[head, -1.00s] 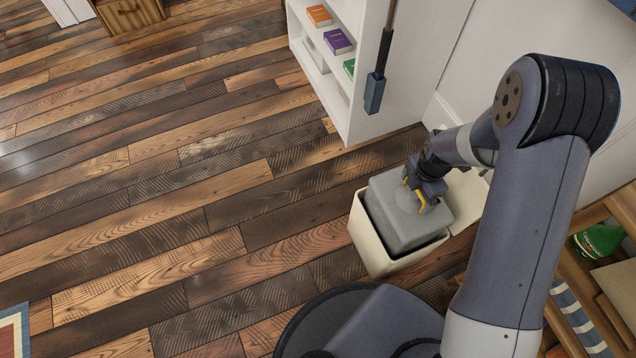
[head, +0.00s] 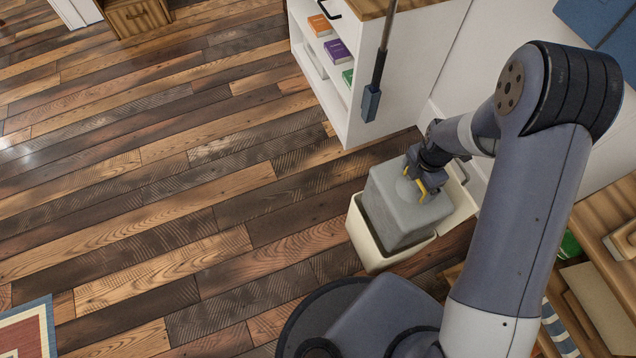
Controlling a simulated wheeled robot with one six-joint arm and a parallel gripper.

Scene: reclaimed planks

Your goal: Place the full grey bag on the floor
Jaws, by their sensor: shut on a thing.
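The full grey bag (head: 405,212) is a boxy grey block, partly inside an open cream bin (head: 362,240). Its upper part stands above the bin's rim and its lower end is hidden inside. My gripper (head: 421,186), with yellow fingertips, is shut on the top of the grey bag. The bin stands on the plank floor (head: 180,200), its lid (head: 463,200) open behind the bag on the right.
A white shelf unit (head: 365,115) with several books stands behind the bin. A wooden shelf (head: 600,260) is at the right. A striped rug (head: 28,330) lies at the lower left. The floor left of the bin is wide and clear.

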